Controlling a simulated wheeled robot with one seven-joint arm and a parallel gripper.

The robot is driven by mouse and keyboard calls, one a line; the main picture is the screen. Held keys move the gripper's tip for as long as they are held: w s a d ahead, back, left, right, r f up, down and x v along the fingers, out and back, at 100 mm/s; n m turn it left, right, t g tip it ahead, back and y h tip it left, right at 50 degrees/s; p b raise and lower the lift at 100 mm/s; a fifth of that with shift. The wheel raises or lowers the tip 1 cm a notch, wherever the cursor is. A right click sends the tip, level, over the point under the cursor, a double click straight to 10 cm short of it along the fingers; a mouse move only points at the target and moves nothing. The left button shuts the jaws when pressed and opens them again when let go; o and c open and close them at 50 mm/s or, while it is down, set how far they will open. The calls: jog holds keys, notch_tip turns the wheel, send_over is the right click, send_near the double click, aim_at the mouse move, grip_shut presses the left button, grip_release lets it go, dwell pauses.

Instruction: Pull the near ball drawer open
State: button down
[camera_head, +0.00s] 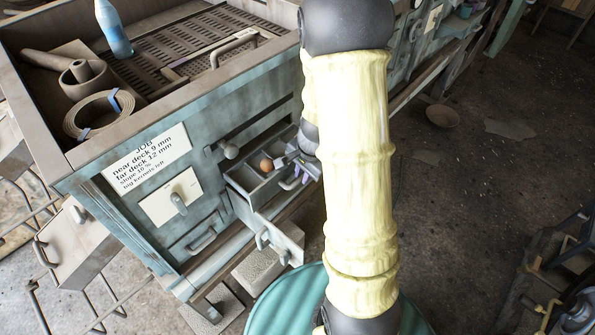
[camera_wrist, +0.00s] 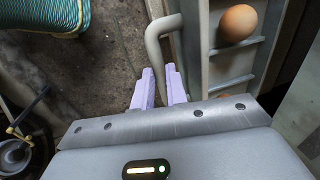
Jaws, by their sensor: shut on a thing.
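The ball drawer (camera_head: 240,180) stands partly out of the teal cabinet front, with a brown ball (camera_head: 266,165) in one of its compartments. In the wrist view the ball (camera_wrist: 238,22) lies in the drawer (camera_wrist: 233,84) at the upper right. The drawer's bent beige handle (camera_wrist: 154,45) runs down between the two lilac fingers of my gripper (camera_wrist: 159,88), which are shut on it. In the head view my gripper (camera_head: 302,171) is at the drawer's front, partly hidden by my arm. The handle's lower end is hidden by the gripper.
Below is another pulled-out box with a handle (camera_head: 262,238). A job plate (camera_head: 147,160) and a switch lever (camera_head: 178,203) are on the cabinet front. A blue bottle (camera_head: 113,28) and a strap coil (camera_head: 99,115) stand on top. The floor (camera_head: 450,200) at right is mostly clear.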

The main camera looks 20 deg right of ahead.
jog(key=c, duration=1.4)
grip_release()
jog(key=s+r+p, duration=0.1)
jog(key=r+p, duration=0.1)
jog(key=r, duration=0.6)
jog(key=s+d+r+p, duration=0.1)
jog(key=s+r+p, duration=0.1)
jog(key=r, duration=0.7)
jog(key=shift+d+p, duration=0.2)
jog(key=shift+p, duration=0.5)
